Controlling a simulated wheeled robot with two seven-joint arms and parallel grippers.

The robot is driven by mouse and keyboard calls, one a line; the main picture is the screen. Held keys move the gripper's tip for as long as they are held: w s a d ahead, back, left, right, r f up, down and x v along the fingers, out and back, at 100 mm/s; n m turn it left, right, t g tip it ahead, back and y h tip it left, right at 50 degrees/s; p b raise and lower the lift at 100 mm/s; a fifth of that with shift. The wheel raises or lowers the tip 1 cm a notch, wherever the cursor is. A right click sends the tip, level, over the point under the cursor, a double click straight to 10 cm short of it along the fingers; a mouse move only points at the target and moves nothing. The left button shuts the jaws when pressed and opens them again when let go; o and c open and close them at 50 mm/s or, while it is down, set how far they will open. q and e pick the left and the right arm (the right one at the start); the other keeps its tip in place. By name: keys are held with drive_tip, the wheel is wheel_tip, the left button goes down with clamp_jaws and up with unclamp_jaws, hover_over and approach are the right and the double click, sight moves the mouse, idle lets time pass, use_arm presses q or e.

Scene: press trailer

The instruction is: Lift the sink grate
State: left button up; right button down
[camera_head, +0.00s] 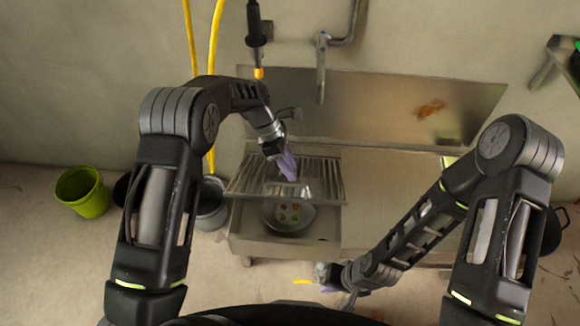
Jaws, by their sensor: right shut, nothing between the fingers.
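The sink grate (327,178), a rack of thin metal bars, lies over the back part of the steel sink basin (325,228). My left gripper (289,172), with pale purple fingers, is over the middle of the grate and covers some of its bars. I cannot tell whether its fingers touch the grate or how far apart they are. A round, pan-like thing (289,216) with several small coloured pieces shows in the basin, partly under the grate. My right gripper (328,278) is low at the sink's front edge, shut and empty, and clear of the grate.
A grey tap (321,68) and a hanging black sprayer (256,40) are at the wall behind the sink. Steel counter (395,185) extends to the right. A green bucket (82,192) and a grey bucket (212,205) stand at left. Yellow hoses (215,30) hang at the wall.

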use_arm(q)
drive_tip(key=v, duration=0.8)
idle(0.7)
